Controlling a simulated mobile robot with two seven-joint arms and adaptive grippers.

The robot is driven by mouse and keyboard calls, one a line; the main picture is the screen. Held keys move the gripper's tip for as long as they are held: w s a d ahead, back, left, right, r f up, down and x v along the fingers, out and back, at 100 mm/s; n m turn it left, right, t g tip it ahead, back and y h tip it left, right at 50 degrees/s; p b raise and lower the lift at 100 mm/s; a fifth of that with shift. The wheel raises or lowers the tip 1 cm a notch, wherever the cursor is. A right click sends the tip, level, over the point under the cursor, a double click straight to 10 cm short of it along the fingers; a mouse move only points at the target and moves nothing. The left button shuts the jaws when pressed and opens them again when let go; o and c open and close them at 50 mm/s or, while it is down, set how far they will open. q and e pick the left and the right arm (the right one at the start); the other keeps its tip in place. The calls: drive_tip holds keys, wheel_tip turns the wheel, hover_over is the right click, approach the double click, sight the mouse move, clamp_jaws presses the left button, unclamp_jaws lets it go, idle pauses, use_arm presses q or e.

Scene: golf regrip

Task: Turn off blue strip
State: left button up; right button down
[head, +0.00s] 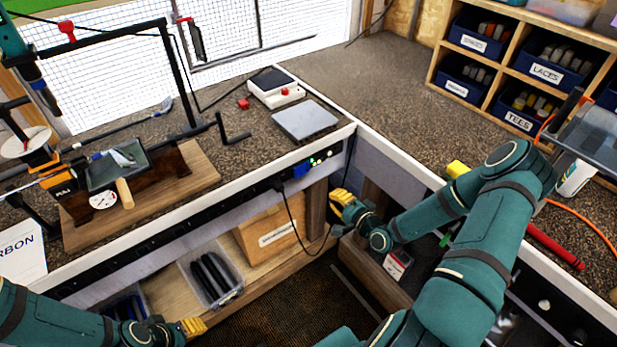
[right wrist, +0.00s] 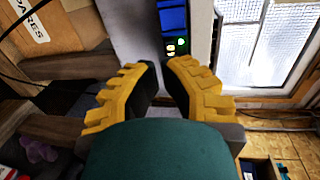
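The blue strip (head: 301,170) is a small blue block on the front face of the bench, near the corner. Small lit green and pale lights sit beside it. In the right wrist view the blue strip (right wrist: 173,17) is at the top, beyond my fingers, with a green and a pale light lit below it. My right gripper (head: 336,196), with yellow fingers, is below and right of the strip, apart from it. In the right wrist view its fingertips (right wrist: 160,66) are parted with nothing between them. My left gripper (head: 195,327) is low at the left; its opening is unclear.
A black rail (head: 165,233) runs along the bench front, with a dark cable (head: 291,212) hanging near the strip. Below are a cardboard box (head: 271,232) and a clear bin (head: 211,273) of dark grips. A wooden post (head: 316,208) stands beside the box.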

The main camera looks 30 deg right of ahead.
sight(302, 170)
use_arm(q)
drive_tip(key=shift+f, duration=0.2)
use_arm(e)
drive_tip(key=w+a+f, duration=0.1)
drive_tip(key=w+f, duration=0.1)
drive_tip(key=w, duration=1.1)
drive_tip(key=shift+w+f, duration=0.15)
drive_tip(key=shift+w, duration=0.1)
